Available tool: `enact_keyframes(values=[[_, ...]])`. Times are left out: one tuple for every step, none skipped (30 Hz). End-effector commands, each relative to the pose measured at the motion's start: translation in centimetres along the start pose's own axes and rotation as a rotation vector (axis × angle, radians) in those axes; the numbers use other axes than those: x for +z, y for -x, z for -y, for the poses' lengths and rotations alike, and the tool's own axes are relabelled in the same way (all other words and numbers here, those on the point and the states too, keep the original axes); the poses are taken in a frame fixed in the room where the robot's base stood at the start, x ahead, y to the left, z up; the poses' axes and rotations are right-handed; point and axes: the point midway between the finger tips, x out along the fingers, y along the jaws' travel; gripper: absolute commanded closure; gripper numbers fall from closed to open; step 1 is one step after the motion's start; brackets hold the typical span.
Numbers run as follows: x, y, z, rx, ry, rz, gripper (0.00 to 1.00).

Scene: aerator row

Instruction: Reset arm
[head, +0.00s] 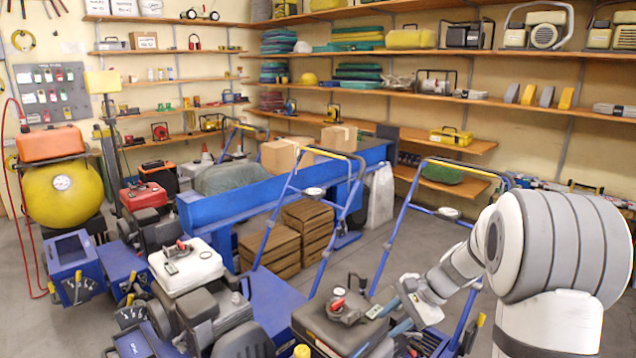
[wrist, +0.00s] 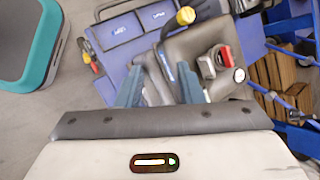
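My gripper (head: 388,322) is at the lower right in the head view, low over the front aerator with the grey engine cover (head: 322,330). In the wrist view my gripper (wrist: 160,82) shows two blue-grey fingers spread apart, with nothing seen held between them. I cannot tell whether the fingertips touch the machine.
More blue aerators, one with a white engine cover (head: 187,266), stand close by on the left. Blue push handles (head: 383,250) rise near my arm. A teal-edged grey object (wrist: 32,45) lies left in the wrist view. Wooden crates (head: 270,248) and loaded shelves stand behind.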

Motion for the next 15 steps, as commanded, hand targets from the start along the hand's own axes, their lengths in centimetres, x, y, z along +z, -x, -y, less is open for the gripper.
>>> enact_keyframes(values=[[2.9, 2.4, 0.2, 0.031, 0.074, -0.025, 0.66], [4.2, 3.2, -0.1, 0.053, 0.119, -0.039, 0.66], [5.9, 4.4, -0.6, 0.081, 0.178, -0.059, 0.66], [7.1, 5.2, -0.9, 0.102, 0.223, -0.073, 0.66], [8.2, 6.0, -1.3, 0.123, 0.267, -0.087, 0.66], [9.8, 7.1, -1.9, 0.151, 0.326, -0.106, 0.66], [10.9, 7.9, -2.3, 0.171, 0.371, -0.121, 0.66], [11.9, 8.7, -2.8, 0.192, 0.414, -0.136, 0.66], [13.3, 9.8, -3.4, 0.219, 0.474, -0.155, 0.66], [14.2, 10.5, -3.9, 0.239, 0.517, -0.170, 0.66], [15.2, 11.3, -4.4, 0.260, 0.561, -0.185, 0.66], [16.4, 12.3, -5.2, 0.287, 0.620, -0.205, 0.66], [17.2, 13.1, -5.7, 0.307, 0.664, -0.221, 0.66], [18.1, 13.8, -6.3, 0.328, 0.708, -0.236, 0.66], [19.0, 14.7, -7.0, 0.354, 0.764, -0.256, 0.66]])
